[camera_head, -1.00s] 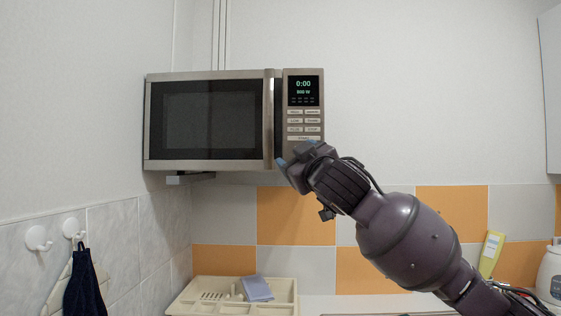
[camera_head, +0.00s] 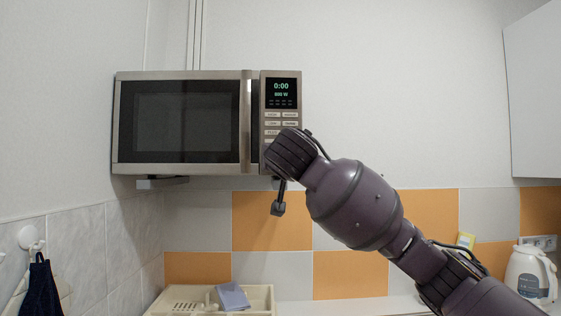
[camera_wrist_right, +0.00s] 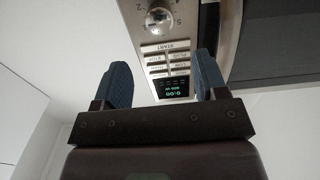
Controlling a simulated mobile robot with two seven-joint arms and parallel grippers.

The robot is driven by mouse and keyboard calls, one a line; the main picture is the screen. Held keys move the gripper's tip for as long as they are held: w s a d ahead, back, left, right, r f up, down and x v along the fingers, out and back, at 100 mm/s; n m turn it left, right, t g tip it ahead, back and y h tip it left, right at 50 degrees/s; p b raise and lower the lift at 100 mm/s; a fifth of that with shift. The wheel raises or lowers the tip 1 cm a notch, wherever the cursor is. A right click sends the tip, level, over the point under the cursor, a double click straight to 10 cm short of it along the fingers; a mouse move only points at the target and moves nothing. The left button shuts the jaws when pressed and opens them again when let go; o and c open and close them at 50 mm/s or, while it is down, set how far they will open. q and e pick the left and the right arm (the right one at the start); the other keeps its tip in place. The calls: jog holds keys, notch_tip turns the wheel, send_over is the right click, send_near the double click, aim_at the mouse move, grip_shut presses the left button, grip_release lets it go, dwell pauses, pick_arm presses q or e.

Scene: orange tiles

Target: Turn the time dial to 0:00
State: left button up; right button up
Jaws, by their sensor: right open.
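The microwave (camera_head: 182,169) hangs on the wall with its door shut. Its display (camera_head: 281,92) reads 0:00 and 800 W, with rows of buttons (camera_head: 281,121) below. In the right wrist view the panel appears upside down: the round metal time dial (camera_wrist_right: 160,18) is at the top edge, with numbers around it, and the display (camera_wrist_right: 174,92) is lower. My right gripper (camera_wrist_right: 163,72) is open and empty, its blue fingers apart in front of the panel and not around the dial. In the head view my wrist hides the dial and fingertips. My left gripper is not in view.
A cream drying rack (camera_head: 261,298) with a blue-grey sponge or cloth (camera_head: 232,296) sits below. A white kettle (camera_head: 531,273) stands at the lower right. A dark cloth (camera_head: 41,287) hangs from a hook at the left. A white cabinet (camera_head: 537,95) is at the upper right.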

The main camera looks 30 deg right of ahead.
jog(key=x, duration=0.9)
jog(key=shift+w, duration=0.1)
jog(key=c, duration=0.9)
